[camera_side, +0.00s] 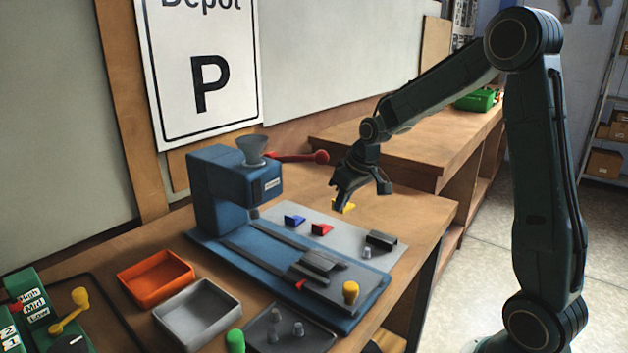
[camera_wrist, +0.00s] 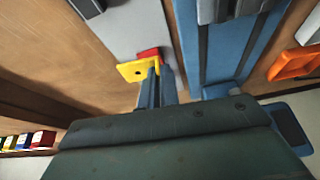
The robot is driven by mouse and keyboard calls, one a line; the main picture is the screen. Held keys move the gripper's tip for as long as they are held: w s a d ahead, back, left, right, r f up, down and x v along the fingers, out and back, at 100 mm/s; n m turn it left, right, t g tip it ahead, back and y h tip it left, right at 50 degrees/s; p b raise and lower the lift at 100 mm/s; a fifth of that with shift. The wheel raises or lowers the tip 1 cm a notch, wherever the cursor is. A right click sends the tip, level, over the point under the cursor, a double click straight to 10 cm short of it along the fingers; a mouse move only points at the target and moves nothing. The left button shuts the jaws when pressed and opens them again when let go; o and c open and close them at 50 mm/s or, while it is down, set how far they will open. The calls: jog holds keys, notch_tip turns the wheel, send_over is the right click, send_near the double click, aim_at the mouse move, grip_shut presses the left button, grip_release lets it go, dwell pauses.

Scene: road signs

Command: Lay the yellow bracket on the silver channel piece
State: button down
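The yellow bracket (camera_side: 343,206) is at the tips of my gripper (camera_side: 346,200), which appears shut on it. In the wrist view the yellow bracket (camera_wrist: 131,71) sticks out to the left of the fingertips (camera_wrist: 157,74) and partly covers a red bracket behind it. It looks raised above the grey mat. A grey channel-shaped piece (camera_side: 318,262), likely the silver channel piece, lies on the blue press bed, lower and left of my gripper. It shows partly at the top of the wrist view (camera_wrist: 226,9).
A blue bracket (camera_side: 294,220), a red bracket (camera_side: 321,229) and a dark channel-like piece (camera_side: 381,240) lie on the grey mat (camera_side: 345,245). The blue press (camera_side: 222,195) with a red lever stands left. Orange (camera_side: 156,281) and grey (camera_side: 197,315) trays sit front left.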

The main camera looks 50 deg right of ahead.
jog(key=a+m+h, duration=0.1)
jog(key=a+m, duration=0.1)
jog(key=m, duration=0.1)
notch_tip(320, 180, up, 4)
jog(key=m+g+h, duration=0.3)
jog(key=m+g, duration=0.2)
jog(key=m, duration=0.9)
send_over(310, 255)
jog(key=a, duration=0.2)
jog(key=shift+d+f, duration=0.15)
jog(key=shift+f, duration=3.9)
jog(key=shift+f, duration=0.15)
jog(key=c, duration=1.6)
grip_release()
jog(key=shift+c, duration=0.2)
jog(key=v, duration=1.2)
jog(key=shift+s, duration=0.25)
